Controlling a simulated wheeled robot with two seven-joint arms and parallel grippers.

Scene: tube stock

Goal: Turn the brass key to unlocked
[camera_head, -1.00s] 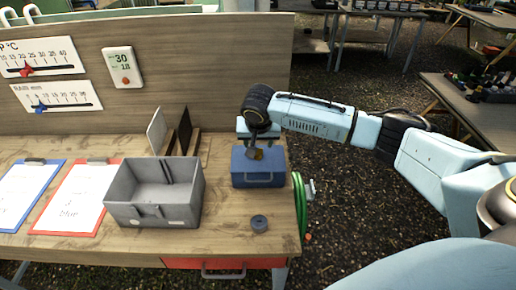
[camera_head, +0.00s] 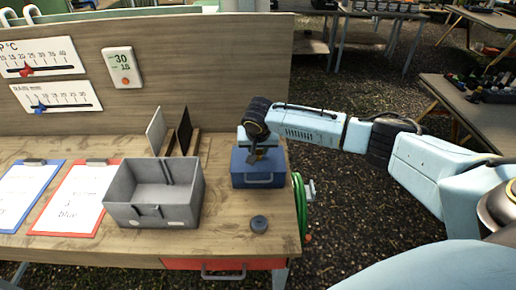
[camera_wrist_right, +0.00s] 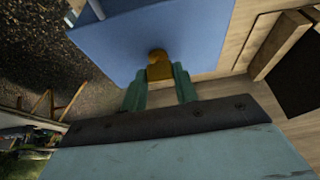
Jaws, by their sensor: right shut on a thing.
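A blue box (camera_head: 259,170) with a handle on its front stands at the right end of the workbench. In the right wrist view, its blue surface (camera_wrist_right: 205,30) fills the top middle. The brass key (camera_wrist_right: 159,66) sits at that surface, between the two green fingers of my right gripper (camera_wrist_right: 160,90). The fingers are shut on the key. In the head view, my right gripper (camera_head: 256,155) is at the top of the box, and the key is hard to make out there. Which way the key points against any lock marking cannot be told. My left gripper is not in view.
A grey open bin (camera_head: 155,213) stands left of the box, with a dark round disc (camera_head: 259,224) in front. Two panels stand in a wooden rack (camera_head: 192,143) behind the bin. Clipboards (camera_head: 75,205) lie at left. A green hose (camera_head: 300,205) hangs at the bench's right edge.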

